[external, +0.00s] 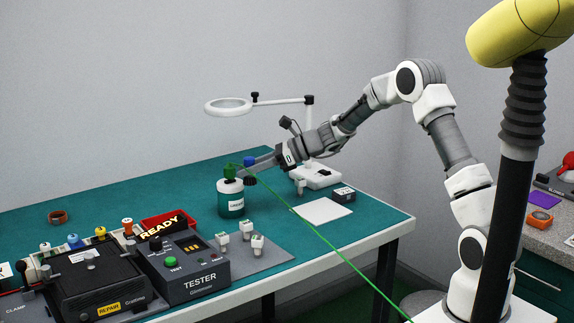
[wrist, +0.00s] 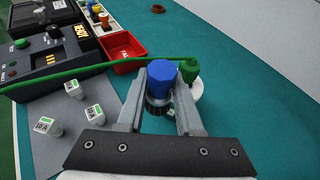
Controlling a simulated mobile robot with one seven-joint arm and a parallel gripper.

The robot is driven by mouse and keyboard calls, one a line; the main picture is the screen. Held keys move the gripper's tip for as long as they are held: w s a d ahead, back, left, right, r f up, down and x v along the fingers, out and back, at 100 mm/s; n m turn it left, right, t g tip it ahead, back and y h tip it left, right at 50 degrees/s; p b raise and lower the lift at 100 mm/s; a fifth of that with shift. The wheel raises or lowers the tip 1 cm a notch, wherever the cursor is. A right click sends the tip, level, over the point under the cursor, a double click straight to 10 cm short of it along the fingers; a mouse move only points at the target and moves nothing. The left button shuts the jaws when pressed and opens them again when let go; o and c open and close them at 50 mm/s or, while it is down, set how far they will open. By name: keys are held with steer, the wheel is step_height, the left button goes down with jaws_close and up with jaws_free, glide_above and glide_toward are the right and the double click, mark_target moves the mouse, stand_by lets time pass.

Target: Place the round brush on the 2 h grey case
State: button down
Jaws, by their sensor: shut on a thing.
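My gripper (external: 258,165) is shut on the round brush, which has a faceted blue top (wrist: 162,74) and a dark round lower part (wrist: 158,103). In the external view the brush (external: 249,161) is beside the green-capped bottle (external: 231,204), above the teal bench. In the wrist view it sits between my two grey fingers. A small dark grey case (external: 343,195) with a pale mark stands at the right of the bench, behind the white sheet. Its lettering is too small to read, so I cannot tell whether it is the 2 h case.
The bottle's green cap (wrist: 190,70) is close to my right finger in the wrist view. A green cable (external: 318,239) crosses the scene. A magnifier lamp (external: 229,105) stands behind. The white sheet (external: 321,211) is bare. The tester (external: 190,270) and a red tray (wrist: 122,47) are left.

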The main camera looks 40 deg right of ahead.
steer(key=s+d+r+m+t+h+b, duration=0.1)
steer(key=s+d, duration=0.3)
steer(key=d, duration=0.8)
steer(key=s+d+r+m+t+h+b, duration=0.15)
steer(key=s+d, duration=0.35)
steer(key=d, duration=0.7)
steer(key=s+d+r+m+t+h, duration=0.15)
steer(key=s+d, duration=0.25)
steer(key=d, duration=0.8)
steer(key=b, duration=0.3)
glide_above(344, 191)
steer(key=shift+m, duration=0.3)
steer(key=f, duration=0.8)
steer(key=shift+w, duration=0.2)
steer(key=shift+f+b, duration=0.45)
steer(key=shift+f, duration=1.4)
steer(key=shift+f, duration=0.2)
steer(key=c, duration=0.6)
jaws_free()
steer(key=shift+o, duration=0.2)
steer(key=shift+r, duration=0.15)
